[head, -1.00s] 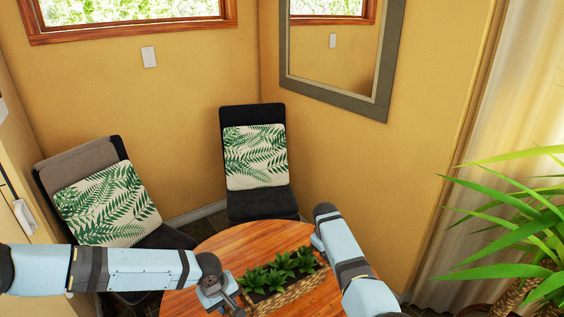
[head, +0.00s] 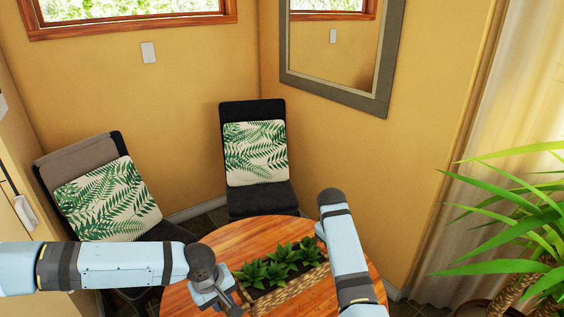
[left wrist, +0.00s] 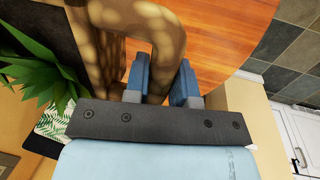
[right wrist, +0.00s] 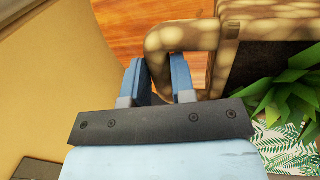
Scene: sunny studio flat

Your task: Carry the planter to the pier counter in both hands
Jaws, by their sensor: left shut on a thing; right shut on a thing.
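The planter is a long woven trough (head: 292,296) with dark soil and several green leafy plants (head: 270,270). In the head view it is at the round wooden table; I cannot tell whether it touches the top. My left gripper (head: 232,305) is at its left end. In the left wrist view its fingers (left wrist: 163,82) are shut on a woven loop handle (left wrist: 168,40). My right gripper is hidden behind its arm in the head view. In the right wrist view its fingers (right wrist: 158,82) are shut on the other loop handle (right wrist: 185,38). I cannot pick out the pier counter.
The round table (head: 250,235) has bare wood behind the planter. Two dark chairs with leaf-print cushions (head: 108,198) (head: 255,152) stand behind it, near the yellow walls. A large potted plant (head: 525,215) and a curtain (head: 520,110) are at the right.

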